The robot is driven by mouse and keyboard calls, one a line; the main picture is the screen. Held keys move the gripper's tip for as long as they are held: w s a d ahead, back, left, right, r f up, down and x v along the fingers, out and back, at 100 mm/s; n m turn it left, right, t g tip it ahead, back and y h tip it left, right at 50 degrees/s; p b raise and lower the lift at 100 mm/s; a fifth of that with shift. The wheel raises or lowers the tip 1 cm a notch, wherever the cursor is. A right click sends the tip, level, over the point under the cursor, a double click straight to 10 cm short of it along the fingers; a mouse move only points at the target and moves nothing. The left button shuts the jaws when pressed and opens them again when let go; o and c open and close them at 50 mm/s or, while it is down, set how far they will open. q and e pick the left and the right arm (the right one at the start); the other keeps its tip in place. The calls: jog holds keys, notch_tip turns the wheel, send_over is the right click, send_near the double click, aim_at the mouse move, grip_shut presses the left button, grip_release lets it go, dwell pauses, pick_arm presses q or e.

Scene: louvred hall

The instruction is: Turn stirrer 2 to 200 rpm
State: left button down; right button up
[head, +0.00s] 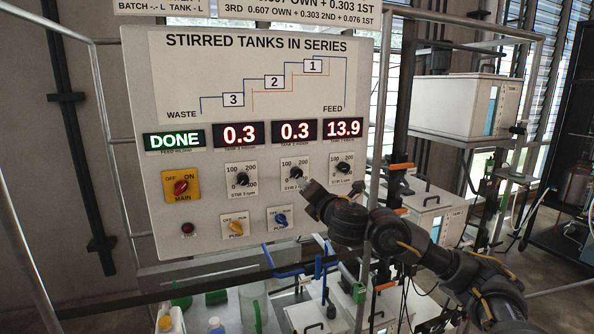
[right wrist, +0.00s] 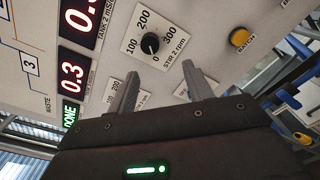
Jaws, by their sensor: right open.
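The stirrer 2 knob (head: 296,173) is a black dial on a white plate marked 100, 200 and 300, in the middle of the grey panel (head: 355,90). In the right wrist view the knob (right wrist: 150,43) sits just beyond the fingertips, on a plate reading STIR 2 rpm. I cannot clearly tell where its pointer stands. My right gripper (right wrist: 158,68) is open, its two fingers apart and empty, short of the knob. In the head view my right gripper (head: 304,183) is at the lower right of this dial, partly covering its plate. My left gripper is not in view.
Similar stirrer knobs sit left (head: 242,179) and right (head: 343,166) of it. A red main switch (head: 181,187) is at left. A metal frame post (head: 379,110) stands right of the panel.

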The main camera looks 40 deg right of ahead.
aim_at(298, 174)
jog(key=x, duration=0.2)
jog(key=r+b+x, duration=0.1)
jog(key=x, duration=0.2)
jog(key=r+b+x, duration=0.1)
jog(key=x, duration=0.2)
jog(key=shift+w+d, duration=0.1)
jog(key=shift+w, duration=0.3)
jog(key=shift+w+d+b, duration=0.15)
jog(key=shift+w+b, duration=0.1)
jog(key=shift+b, duration=0.05)
grip_shut()
dwell(0.4)
